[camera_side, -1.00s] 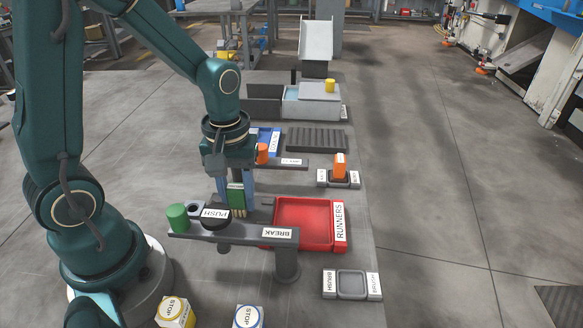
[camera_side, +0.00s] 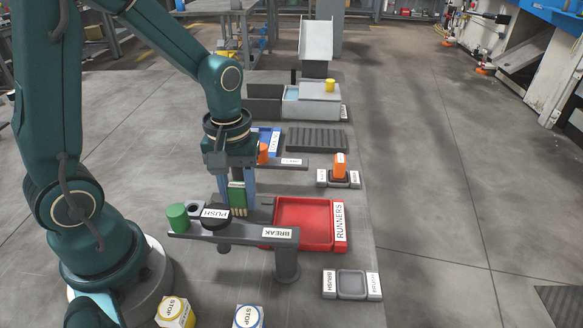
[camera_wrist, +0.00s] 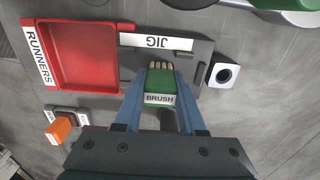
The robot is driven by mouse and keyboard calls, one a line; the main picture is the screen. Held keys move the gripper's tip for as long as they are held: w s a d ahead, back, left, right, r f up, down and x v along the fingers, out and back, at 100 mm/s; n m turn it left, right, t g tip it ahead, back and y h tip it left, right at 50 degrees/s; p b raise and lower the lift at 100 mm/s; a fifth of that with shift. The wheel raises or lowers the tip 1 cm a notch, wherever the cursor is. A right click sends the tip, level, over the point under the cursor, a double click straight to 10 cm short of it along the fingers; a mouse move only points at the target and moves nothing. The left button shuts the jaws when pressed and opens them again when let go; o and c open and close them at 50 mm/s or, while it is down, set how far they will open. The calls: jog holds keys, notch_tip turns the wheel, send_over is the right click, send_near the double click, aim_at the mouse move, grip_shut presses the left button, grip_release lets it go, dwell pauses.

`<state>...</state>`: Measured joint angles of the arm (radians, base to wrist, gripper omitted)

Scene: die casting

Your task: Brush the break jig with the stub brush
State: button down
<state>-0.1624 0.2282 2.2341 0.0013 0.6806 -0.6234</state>
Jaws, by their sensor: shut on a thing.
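My gripper (camera_side: 236,190) is shut on the green stub brush (camera_side: 237,196), whose pale bristles point down. In the wrist view the brush (camera_wrist: 160,84) shows its BRUSH label between my blue fingers (camera_wrist: 161,112). The break jig (camera_side: 231,232) is a grey bar on a post with a BREAK label, a black PUSH knob and a green cylinder at its left end. The brush is over or just behind the bar; contact cannot be told.
A red RUNNERS tray (camera_side: 303,222) lies right of the brush. An empty brush holder (camera_side: 351,283) stands at front right. STOP buttons (camera_side: 248,316) stand in front. A grey box (camera_side: 311,104) with a yellow item is behind.

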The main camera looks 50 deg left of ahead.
aim_at(267, 213)
jog(key=shift+w+d+f, duration=0.1)
jog(key=shift+w+d, duration=1.6)
jog(key=shift+d, duration=0.05)
notch_tip(267, 213, up, 8)
dwell(0.5)
